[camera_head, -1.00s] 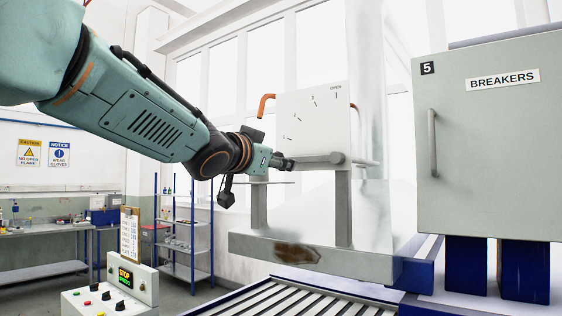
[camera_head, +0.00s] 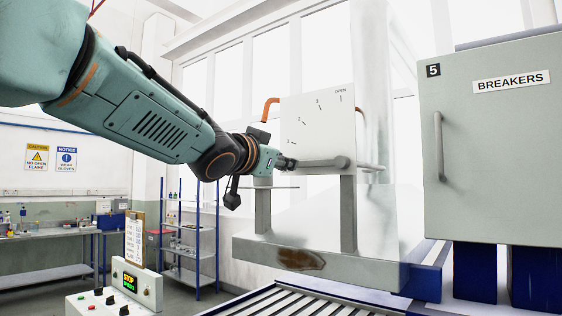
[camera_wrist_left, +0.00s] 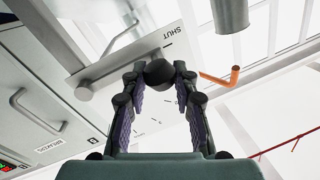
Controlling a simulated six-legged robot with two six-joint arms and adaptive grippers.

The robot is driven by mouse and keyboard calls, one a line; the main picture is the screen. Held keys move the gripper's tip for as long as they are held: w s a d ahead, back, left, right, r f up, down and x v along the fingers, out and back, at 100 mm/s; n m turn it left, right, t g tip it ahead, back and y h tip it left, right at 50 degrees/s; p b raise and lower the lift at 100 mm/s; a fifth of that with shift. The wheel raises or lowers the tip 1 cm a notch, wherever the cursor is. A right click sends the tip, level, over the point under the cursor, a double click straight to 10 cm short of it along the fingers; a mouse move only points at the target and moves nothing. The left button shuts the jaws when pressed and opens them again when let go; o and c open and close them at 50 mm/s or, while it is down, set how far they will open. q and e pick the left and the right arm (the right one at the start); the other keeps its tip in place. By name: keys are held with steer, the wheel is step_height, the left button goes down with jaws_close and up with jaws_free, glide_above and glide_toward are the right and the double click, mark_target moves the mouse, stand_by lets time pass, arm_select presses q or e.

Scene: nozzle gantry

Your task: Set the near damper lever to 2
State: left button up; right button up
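The near damper lever (camera_head: 320,163) is a grey bar on the white dial plate (camera_head: 318,115). It lies about level, pointing left from its pivot near the plate's lower right corner. Tick marks climb the plate to OPEN at the upper right. In the wrist view the plate (camera_wrist_left: 115,38) reads SHUT close to the lever's end, and the lever (camera_wrist_left: 118,76) ends in a dark round knob (camera_wrist_left: 159,73). My left gripper (camera_head: 287,163) is at that end; in the wrist view its fingertips (camera_wrist_left: 160,70) close on the knob from both sides. My right gripper is not in view.
An orange bent handle (camera_head: 269,108) sticks out behind the plate's left edge. A grey breaker cabinet (camera_head: 490,150) with a bar handle stands close on the right. A slatted roller bed (camera_head: 290,302) and rusty beam (camera_head: 300,258) lie below. A control box (camera_head: 135,282) is lower left.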

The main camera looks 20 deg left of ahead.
arm_select(q)
steer(key=shift+w+a+f, duration=0.1)
steer(key=shift+w+f, duration=0.05)
steer(key=shift+c, duration=0.7)
jaws_close()
steer(key=shift+w, duration=0.1)
